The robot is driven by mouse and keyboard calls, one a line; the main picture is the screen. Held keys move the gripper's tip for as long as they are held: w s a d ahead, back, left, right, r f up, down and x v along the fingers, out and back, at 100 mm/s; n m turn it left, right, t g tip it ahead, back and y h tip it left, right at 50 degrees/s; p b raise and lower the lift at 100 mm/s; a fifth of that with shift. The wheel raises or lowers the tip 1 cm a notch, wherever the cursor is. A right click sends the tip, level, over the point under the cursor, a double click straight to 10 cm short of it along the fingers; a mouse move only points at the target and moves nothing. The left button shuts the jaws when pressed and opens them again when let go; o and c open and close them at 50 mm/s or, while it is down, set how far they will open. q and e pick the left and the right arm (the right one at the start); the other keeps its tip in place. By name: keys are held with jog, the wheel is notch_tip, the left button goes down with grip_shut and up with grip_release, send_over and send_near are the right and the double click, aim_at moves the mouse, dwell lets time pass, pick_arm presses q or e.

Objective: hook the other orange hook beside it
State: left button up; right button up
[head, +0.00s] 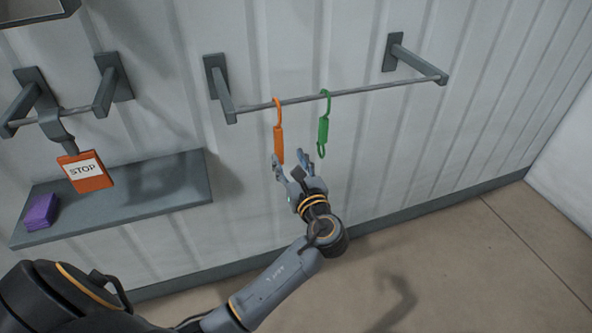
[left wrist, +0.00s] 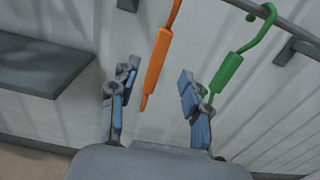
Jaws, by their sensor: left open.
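An orange hook (head: 278,139) hangs from a grey wall rail (head: 370,90). A green hook (head: 324,125) hangs on the same rail just to its right. My left gripper (head: 291,162) is open below the two hooks. In the left wrist view, the orange hook (left wrist: 157,62) hangs with its lower tip in the gap between the open fingers (left wrist: 158,100), and I see no finger closed on it. The green hook (left wrist: 228,72) is beyond the right finger there. No second orange hook shows. My right gripper is out of view.
The long rail is bare right of the green hook.

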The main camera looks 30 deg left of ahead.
aim_at(280, 141)
pick_arm(q)
jog(key=p+x, duration=0.1)
jog(key=x, duration=0.8)
jog(key=shift+a, duration=0.1)
grip_shut()
dwell(0.4)
jog(key=shift+w+p, duration=0.1)
jog(key=shift+p, duration=0.2)
